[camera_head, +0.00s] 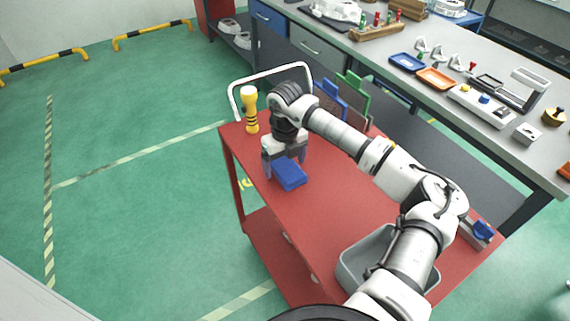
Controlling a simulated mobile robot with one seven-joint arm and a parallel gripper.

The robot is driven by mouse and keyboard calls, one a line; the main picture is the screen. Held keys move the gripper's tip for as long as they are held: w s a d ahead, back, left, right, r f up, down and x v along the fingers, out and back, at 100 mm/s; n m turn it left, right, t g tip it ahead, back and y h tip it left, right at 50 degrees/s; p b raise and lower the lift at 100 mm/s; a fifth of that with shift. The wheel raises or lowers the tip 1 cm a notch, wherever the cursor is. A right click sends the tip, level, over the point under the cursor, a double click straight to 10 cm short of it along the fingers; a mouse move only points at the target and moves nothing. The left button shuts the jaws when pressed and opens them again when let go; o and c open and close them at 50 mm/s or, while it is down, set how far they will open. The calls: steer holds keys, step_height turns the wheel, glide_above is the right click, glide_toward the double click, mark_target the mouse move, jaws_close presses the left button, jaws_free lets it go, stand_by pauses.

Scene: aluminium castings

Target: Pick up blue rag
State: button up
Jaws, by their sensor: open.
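The blue rag (291,175) looks like a small folded block lying on the red cart's top (335,205), near its left edge. My gripper (284,172) points down over the rag, with one finger at its left side and the other at its far right side. The fingers are open. I cannot tell whether they touch the rag. The rag's far part is hidden behind my gripper.
Blue (331,103) and green (353,97) upright clipboards stand behind my arm. A grey bin (357,262) sits at the near end. A cluttered workbench (545,175) runs along the right.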

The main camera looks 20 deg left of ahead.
mark_target(284, 165)
steer(key=shift+c, duration=0.5)
steer(key=c, duration=1)
steer(key=shift+o, duration=0.2)
step_height(284, 165, up, 10)
steer(key=b, duration=0.3)
steer(key=shift+o, duration=1.4)
steer(key=shift+c, duration=1)
steer(key=shift+a, duration=0.15)
